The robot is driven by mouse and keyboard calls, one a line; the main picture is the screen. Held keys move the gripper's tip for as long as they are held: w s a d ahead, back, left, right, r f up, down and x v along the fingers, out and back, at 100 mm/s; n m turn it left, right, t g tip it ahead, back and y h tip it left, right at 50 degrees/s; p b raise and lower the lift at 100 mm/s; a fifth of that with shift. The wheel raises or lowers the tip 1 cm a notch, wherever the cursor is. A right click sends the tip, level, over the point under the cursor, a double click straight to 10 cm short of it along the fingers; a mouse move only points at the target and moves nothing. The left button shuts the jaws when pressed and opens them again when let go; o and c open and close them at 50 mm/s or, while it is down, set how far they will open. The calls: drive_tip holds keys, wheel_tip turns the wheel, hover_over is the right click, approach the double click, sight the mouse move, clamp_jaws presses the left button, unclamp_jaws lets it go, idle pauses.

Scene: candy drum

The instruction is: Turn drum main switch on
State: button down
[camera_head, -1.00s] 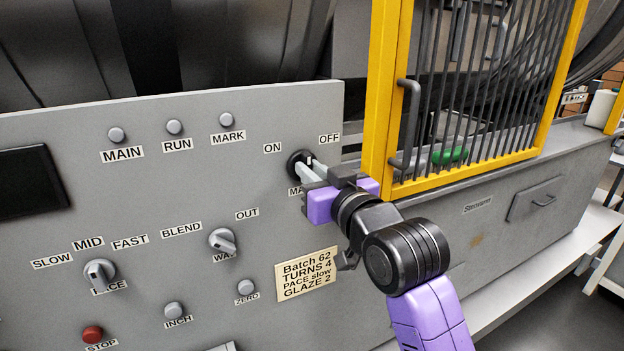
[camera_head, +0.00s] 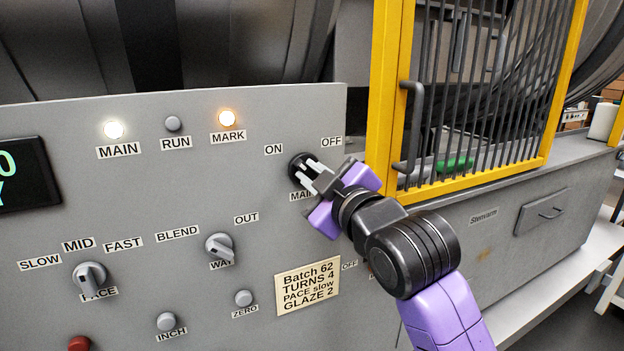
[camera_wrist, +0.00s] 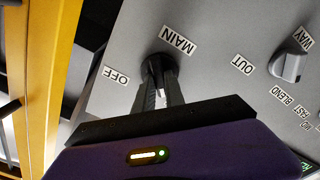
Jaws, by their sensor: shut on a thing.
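The main switch (camera_head: 299,163) is a dark round rotary knob at the right of the grey panel, with ON at its upper left, OFF at its upper right and MAIN below. My gripper (camera_head: 312,174) reaches it from the lower right, with its fingers shut on the knob. The fingers hide much of the knob and its pointer. In the wrist view the knob (camera_wrist: 154,62) shows between the two finger ends. The MAIN lamp (camera_head: 113,130) glows white, and the MARK lamp (camera_head: 227,118) glows orange. The RUN lamp (camera_head: 173,123) is unlit.
A yellow-framed barred guard (camera_head: 385,100) with a dark handle (camera_head: 412,125) stands close right of my gripper. The WAY knob (camera_head: 219,246) and PACE knob (camera_head: 90,278) sit lower left. A display (camera_head: 20,176) at the left edge shows green characters. A batch card (camera_head: 307,287) is below.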

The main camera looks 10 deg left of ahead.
drive_tip(key=shift+n, duration=0.3)
drive_tip(key=c, duration=1.4)
unclamp_jaws()
drive_tip(key=b+v, duration=0.1)
drive_tip(key=v, duration=0.6)
drive_tip(key=shift+s+d, duration=0.2)
drive_tip(key=shift+s, duration=0.15)
